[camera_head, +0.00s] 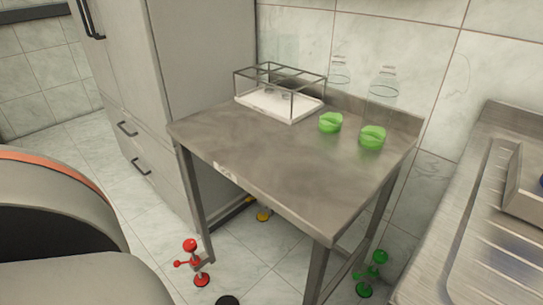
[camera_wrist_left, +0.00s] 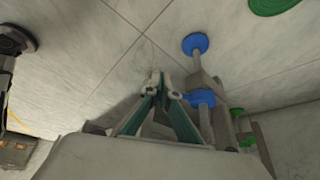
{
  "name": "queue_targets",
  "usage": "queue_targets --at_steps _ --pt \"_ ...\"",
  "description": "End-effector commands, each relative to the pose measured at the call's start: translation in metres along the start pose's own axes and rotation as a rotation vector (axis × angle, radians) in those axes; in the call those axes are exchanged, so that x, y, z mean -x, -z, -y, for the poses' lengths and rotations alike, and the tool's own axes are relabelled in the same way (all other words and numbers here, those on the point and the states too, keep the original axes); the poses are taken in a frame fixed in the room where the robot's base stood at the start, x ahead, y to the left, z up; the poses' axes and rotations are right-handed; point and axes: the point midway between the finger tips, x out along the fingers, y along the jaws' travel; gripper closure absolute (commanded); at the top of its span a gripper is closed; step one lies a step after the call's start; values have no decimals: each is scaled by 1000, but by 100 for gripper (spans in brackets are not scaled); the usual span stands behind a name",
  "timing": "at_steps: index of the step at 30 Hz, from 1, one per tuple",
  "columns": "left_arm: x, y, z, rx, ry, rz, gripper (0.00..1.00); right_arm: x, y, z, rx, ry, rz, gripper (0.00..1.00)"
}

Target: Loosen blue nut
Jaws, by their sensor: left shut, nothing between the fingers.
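In the left wrist view, a grey fixture with blue parts stands just right of my left gripper (camera_wrist_left: 164,84). A round blue disc (camera_wrist_left: 195,43) is at its upper end, and a second blue piece (camera_wrist_left: 202,97) sits close beside the fingers. I cannot tell which part is the nut. My left gripper is shut and empty, with its fingertips close together to the left of the blue pieces. I cannot tell whether it touches them. No blue-fitted fixture shows clearly in the head view. My right gripper is in neither view.
A steel table (camera_head: 265,165) holds a wire rack on a white tray (camera_head: 245,98), two green caps (camera_head: 330,122) and clear bottles. Below are a red fixture (camera_head: 200,280), a green fixture (camera_head: 372,270) and a yellow one (camera_head: 264,215). A steel counter (camera_head: 450,200) stands right.

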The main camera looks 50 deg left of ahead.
Motion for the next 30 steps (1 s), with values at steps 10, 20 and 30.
queue_targets --at_steps 10,20,30 --pt "11 3 -1 0 -1 -6 100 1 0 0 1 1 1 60" --pt "62 0 0 -2 0 -2 100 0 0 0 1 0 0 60" --pt "111 0 0 -2 0 0 100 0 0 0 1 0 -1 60"
